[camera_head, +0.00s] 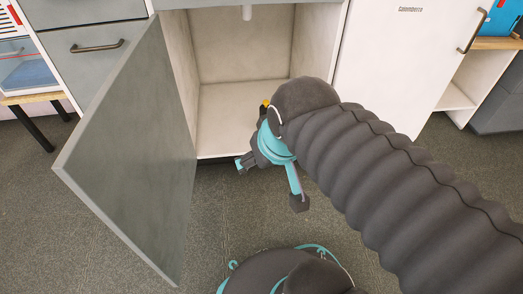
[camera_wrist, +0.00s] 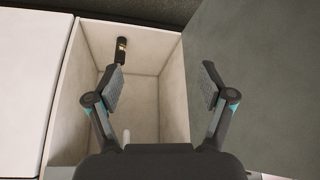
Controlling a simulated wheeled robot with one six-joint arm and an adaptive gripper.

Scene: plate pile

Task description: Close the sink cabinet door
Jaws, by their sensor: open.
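The sink cabinet door (camera_head: 130,160) is a grey-green panel standing wide open at the left, swung out from the left side of the cabinet. In the wrist view the door (camera_wrist: 265,70) fills the right side. The door's handle is not visible.
A closed white door (camera_head: 395,60) with a dark handle is right of the opening. Grey drawers (camera_head: 85,60) are at the left. Grey carpet (camera_head: 60,220) lies clear beyond the door's left edge.

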